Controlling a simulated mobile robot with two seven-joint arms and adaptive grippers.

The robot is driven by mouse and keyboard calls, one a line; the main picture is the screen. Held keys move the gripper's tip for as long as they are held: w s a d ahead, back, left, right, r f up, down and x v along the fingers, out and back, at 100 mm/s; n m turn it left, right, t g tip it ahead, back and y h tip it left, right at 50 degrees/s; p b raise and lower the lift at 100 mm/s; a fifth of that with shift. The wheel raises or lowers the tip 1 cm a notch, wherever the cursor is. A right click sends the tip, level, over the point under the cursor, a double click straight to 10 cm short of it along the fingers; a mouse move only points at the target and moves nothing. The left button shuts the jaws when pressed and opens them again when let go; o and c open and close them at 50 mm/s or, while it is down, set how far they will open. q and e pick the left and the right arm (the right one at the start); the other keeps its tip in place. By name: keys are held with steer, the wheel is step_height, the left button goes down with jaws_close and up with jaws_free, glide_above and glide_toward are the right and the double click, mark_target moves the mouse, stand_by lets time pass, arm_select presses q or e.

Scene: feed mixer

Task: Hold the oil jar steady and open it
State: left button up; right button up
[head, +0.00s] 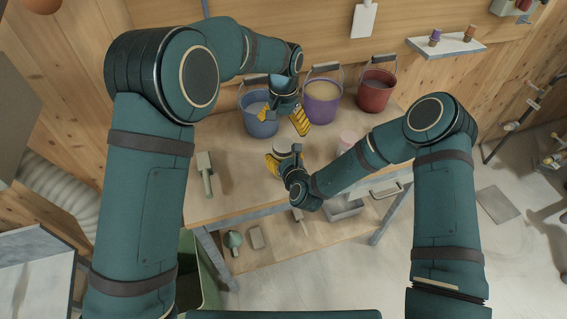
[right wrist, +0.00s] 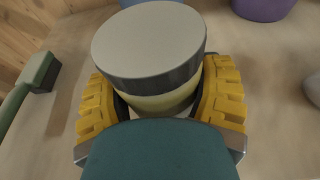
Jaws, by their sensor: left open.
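The oil jar (right wrist: 165,104) stands upright with a wide grey lid (right wrist: 148,42) on top and a pale yellow body below. In the head view the jar (head: 283,146) is small and partly covered by my right gripper (head: 275,161). The right wrist view shows the yellow fingers of my right gripper (right wrist: 160,98) shut around the jar body, one on each side below the lid. My left gripper (head: 284,121) is open and empty, pointing down above the jar and apart from the lid.
A blue bucket (head: 260,124), a purple bucket (head: 321,109) and a red bucket (head: 375,93) stand along the back of the bench. The bench's left part (head: 225,205) is mostly clear.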

mark_target(284, 145)
jaws_close()
arm_select(q)
steer(key=m, duration=0.9)
steer(key=shift+w+a+r, duration=0.1)
steer(key=shift+w, duration=0.05)
steer(key=m, duration=1.3)
steer(key=shift+s, duration=0.2)
steer(key=shift+m, duration=0.3)
steer(key=shift+f, duration=4.1)
steer(key=c, duration=1.3)
steer(key=shift+n, duration=1.7)
